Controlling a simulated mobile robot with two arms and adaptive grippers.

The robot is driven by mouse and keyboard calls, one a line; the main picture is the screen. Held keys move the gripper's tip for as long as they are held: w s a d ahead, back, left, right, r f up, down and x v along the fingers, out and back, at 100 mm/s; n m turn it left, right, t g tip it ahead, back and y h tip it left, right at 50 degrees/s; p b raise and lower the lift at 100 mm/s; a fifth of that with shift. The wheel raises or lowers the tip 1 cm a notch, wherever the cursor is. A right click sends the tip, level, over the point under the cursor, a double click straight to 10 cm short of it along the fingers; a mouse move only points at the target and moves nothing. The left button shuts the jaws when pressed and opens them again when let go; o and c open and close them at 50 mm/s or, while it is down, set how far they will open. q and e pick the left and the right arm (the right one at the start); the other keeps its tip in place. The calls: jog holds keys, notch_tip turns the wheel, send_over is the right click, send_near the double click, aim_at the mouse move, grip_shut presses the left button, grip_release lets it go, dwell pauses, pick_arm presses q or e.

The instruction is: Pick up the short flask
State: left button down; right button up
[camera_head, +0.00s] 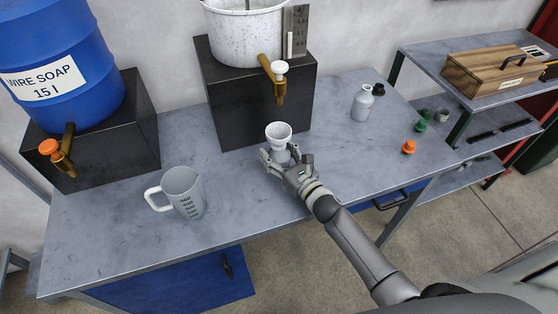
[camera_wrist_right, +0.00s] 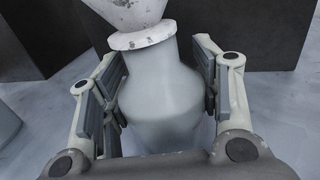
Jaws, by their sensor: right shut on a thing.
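A squat grey flask (camera_wrist_right: 165,95) stands between the fingers of my right gripper (camera_head: 281,158), with a white funnel (camera_head: 279,131) sitting in its mouth. In the right wrist view the fingers press on both sides of the flask body, below the neck, and the funnel (camera_wrist_right: 132,18) shows at the top. In the head view the fingers hide most of this flask. A second grey flask (camera_head: 362,104) with a label stands apart at the right of the table. My left gripper is not in view.
A black block (camera_head: 260,100) carrying a white pot with a brass tap (camera_head: 272,74) is just behind the funnel. A measuring jug (camera_head: 184,192) stands at left on the grey table (camera_head: 110,215). Black, green and orange caps (camera_head: 408,147) lie at right. The table's front middle is clear.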

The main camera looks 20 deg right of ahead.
grip_shut()
jog(key=shift+r, duration=0.15)
